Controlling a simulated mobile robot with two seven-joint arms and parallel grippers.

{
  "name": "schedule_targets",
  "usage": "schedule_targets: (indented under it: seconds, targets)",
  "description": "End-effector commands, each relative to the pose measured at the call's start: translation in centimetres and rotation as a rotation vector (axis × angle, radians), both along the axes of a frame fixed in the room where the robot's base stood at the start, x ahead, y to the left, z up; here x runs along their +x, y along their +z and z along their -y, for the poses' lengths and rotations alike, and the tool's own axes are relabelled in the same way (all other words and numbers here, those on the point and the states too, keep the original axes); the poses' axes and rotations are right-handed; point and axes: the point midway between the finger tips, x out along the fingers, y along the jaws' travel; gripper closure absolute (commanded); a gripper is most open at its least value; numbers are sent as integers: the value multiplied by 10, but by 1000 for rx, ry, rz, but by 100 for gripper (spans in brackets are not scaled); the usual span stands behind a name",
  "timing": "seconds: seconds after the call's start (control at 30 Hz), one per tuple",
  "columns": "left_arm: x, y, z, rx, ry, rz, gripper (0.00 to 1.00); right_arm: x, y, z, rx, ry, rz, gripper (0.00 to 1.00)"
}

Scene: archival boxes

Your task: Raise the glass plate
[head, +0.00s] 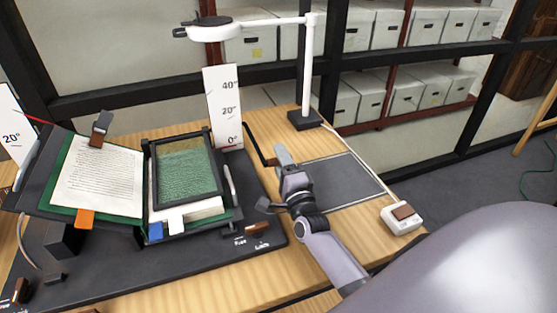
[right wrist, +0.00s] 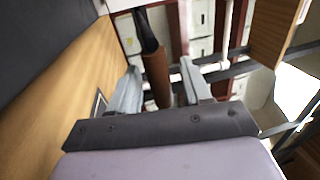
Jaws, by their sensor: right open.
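The glass plate (head: 186,170) in a dark frame lies over the right page of an open book (head: 98,180) on a dark cradle (head: 75,265). A black lever (head: 255,142) runs from behind the plate toward my right gripper (head: 281,156). Its end carries a brown handle (right wrist: 156,76), which lies between the two spread fingers in the right wrist view. My right gripper is open around the handle; contact cannot be told. The fingers hide part of the handle in the head view. My left gripper is not in view.
A scale board (head: 224,107) marked 0, 20 and 40 degrees stands behind the plate. A white lamp (head: 306,70) rises at the back. A dark mat (head: 345,180) and a small white box with a brown top (head: 402,217) lie to the right.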

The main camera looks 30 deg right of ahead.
Motion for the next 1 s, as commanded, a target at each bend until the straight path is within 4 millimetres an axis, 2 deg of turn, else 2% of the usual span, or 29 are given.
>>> schedule_targets:
  seconds: [0.2,0.5,0.53,0.67,0.7,1.0]
  targets:
    - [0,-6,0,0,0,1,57,15,3,3,-1,0,0,52]
    - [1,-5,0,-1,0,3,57,16,4,4,-1,0,-1,52]
    - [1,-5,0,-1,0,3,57,16,4,4,-1,0,-1,55]
    - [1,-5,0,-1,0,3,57,16,3,4,-1,0,-1,97]
    - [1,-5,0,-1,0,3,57,16,3,4,-1,0,-1,100]
    - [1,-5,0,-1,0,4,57,17,5,6,-1,0,0,100]
